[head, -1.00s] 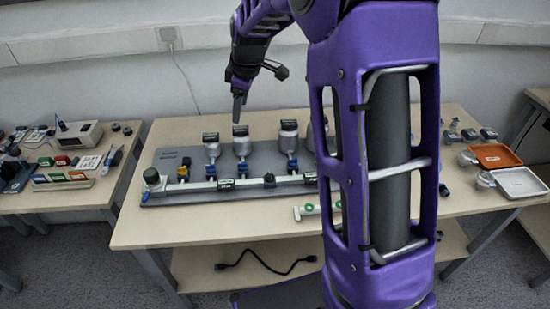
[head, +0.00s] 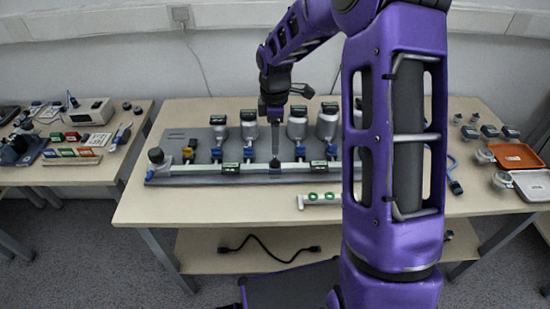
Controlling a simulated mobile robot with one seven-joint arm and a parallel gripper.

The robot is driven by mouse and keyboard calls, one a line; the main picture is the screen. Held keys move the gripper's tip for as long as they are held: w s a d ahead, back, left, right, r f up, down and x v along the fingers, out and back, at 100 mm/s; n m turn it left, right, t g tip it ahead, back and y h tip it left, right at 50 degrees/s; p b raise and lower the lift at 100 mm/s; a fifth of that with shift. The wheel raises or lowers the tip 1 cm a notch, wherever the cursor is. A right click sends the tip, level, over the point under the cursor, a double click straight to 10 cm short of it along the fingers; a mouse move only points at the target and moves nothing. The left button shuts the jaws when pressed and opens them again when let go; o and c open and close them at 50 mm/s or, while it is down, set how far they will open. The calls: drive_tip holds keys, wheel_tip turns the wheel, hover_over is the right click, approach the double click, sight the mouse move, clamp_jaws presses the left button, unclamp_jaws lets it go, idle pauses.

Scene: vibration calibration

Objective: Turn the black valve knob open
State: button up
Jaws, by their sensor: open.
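A grey calibration board (head: 190,135) lies on the wooden table with a pale pipe (head: 205,168) along its front edge. A small black knob (head: 275,164) sits at the middle of this pipe. My gripper (head: 275,151) points straight down over that knob, its fingertips just above or at it; I cannot tell whether they touch. The fingers look narrow and overlap from this side; the gripper is open, with nothing seen held. A larger round black-topped part (head: 156,155) stands at the pipe's left end. My arm hides the right part of the board.
Several silver canisters with black displays (head: 248,125) stand behind the pipe, close around my gripper. A white piece with green rings (head: 320,198) lies in front. An orange tray (head: 515,156) is at right. The table's front left is clear.

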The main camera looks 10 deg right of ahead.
sight(275, 160)
wheel_tip(275, 160, down, 7)
drive_tip(key=shift+f+b, duration=0.1)
drive_tip(key=shift+b, duration=0.4)
clamp_jaws()
